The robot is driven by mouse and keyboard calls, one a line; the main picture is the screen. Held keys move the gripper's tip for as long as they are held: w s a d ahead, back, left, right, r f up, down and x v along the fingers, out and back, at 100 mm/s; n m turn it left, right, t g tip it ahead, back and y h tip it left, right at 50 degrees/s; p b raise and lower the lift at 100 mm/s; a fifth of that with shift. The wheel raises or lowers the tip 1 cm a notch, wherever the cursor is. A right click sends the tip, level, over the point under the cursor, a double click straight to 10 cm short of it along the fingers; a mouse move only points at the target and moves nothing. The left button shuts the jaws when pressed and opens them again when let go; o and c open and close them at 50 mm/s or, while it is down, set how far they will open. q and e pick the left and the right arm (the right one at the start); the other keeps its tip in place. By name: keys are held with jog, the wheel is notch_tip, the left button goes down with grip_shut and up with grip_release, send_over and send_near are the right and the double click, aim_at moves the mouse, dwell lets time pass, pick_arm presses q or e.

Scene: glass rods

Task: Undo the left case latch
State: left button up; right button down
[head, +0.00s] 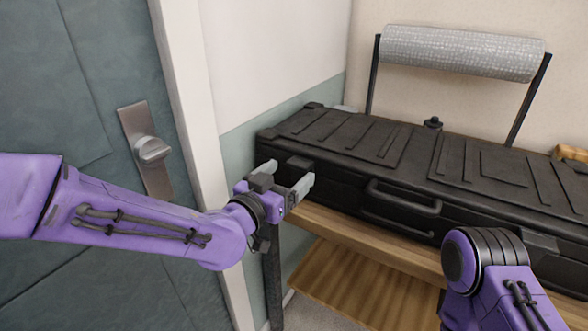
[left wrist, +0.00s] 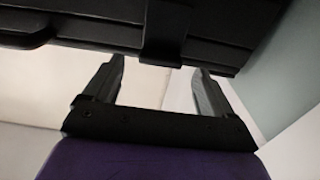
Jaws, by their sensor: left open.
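The long black case (head: 340,137) lies closed on a wooden bench. Its left latch (head: 299,162) is a small black block on the front face near the left end. In the left wrist view the latch (left wrist: 162,35) hangs down the case front, between the lines of the two fingers. My left gripper (head: 288,176) is open and empty, just in front of the latch. In the left wrist view its fingertips (left wrist: 160,66) stand apart on either side of the latch's lower end; whether they touch the case I cannot tell. My right gripper is out of view.
The case handle (head: 403,200) and a right latch (head: 539,241) are farther right on the front. My right arm stands before the bench (head: 350,232). A bubble-wrap roll (head: 462,52) hangs behind. A door with a knob (head: 152,150) is at left.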

aim_at(296, 168)
pick_arm(q)
jog(key=x, duration=0.3)
jog(key=shift+w, duration=0.15)
jog(key=shift+c, duration=0.3)
